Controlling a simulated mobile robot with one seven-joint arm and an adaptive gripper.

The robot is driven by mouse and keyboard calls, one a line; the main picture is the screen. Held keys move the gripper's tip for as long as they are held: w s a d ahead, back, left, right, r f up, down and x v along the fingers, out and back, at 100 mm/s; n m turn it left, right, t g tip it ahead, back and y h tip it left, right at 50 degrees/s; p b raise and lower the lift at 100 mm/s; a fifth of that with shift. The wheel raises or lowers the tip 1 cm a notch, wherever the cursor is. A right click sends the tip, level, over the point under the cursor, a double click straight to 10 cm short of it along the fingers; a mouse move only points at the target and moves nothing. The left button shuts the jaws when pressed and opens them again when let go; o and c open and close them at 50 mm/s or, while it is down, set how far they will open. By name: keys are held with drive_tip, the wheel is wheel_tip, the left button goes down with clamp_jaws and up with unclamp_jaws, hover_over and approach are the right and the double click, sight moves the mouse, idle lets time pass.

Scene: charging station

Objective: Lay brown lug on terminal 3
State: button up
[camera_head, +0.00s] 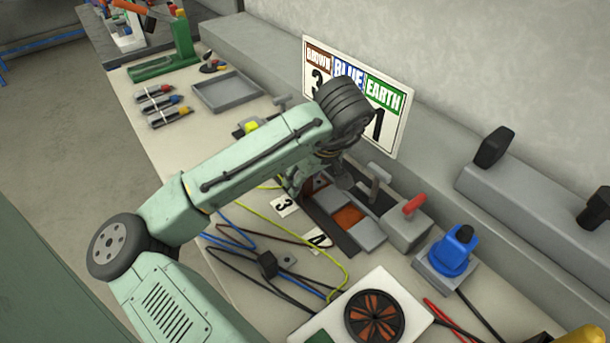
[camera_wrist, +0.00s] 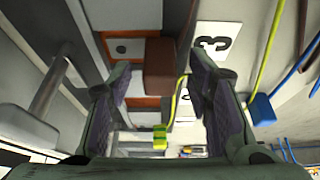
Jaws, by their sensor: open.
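My gripper (camera_wrist: 160,78) is open in the wrist view, its two dark pads apart. A brown block that looks like the brown lug (camera_wrist: 160,56) shows between and just past the fingertips, not clasped. It lies at the edge of the terminal block, by an orange-brown strip and grey pieces (camera_wrist: 125,47), level with the number 3 card (camera_wrist: 217,42). I cannot tell whether it lies flat on terminal 3. In the head view my gripper (camera_head: 297,182) is at the far end of the terminal block (camera_head: 348,216), beside the 3 card (camera_head: 284,205), and my arm hides the lug.
A yellow-green piece (camera_wrist: 160,137) and a blue lug (camera_wrist: 262,110) show in the wrist view. A wall sign (camera_head: 393,101) reads brown 3 and earth 1; its blue number is hidden. A red-handled switch (camera_head: 414,205) stands beside the block. Loose cables cross the bench front.

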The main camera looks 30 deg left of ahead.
drive_tip(key=shift+r, duration=0.15)
drive_tip(key=v, duration=1.1)
drive_tip(key=shift+r, duration=0.4)
drive_tip(key=shift+s+d, duration=0.1)
drive_tip(key=shift+d, duration=0.05)
